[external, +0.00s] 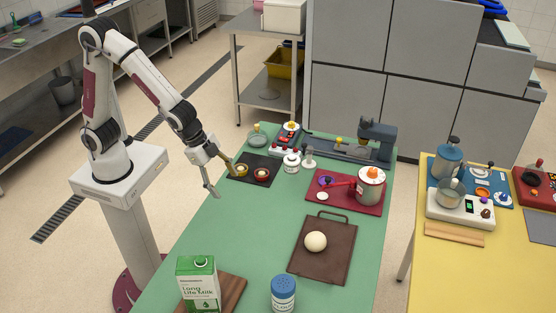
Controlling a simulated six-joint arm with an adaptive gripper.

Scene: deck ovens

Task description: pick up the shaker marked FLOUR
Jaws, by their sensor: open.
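A milk carton (198,284) stands on a wooden board left of the shaker. A brown board (338,263) holds a pale dough ball (315,241) behind it. A red tray (321,197) with a pot (370,188) is farther back. The left-middle table is clear.

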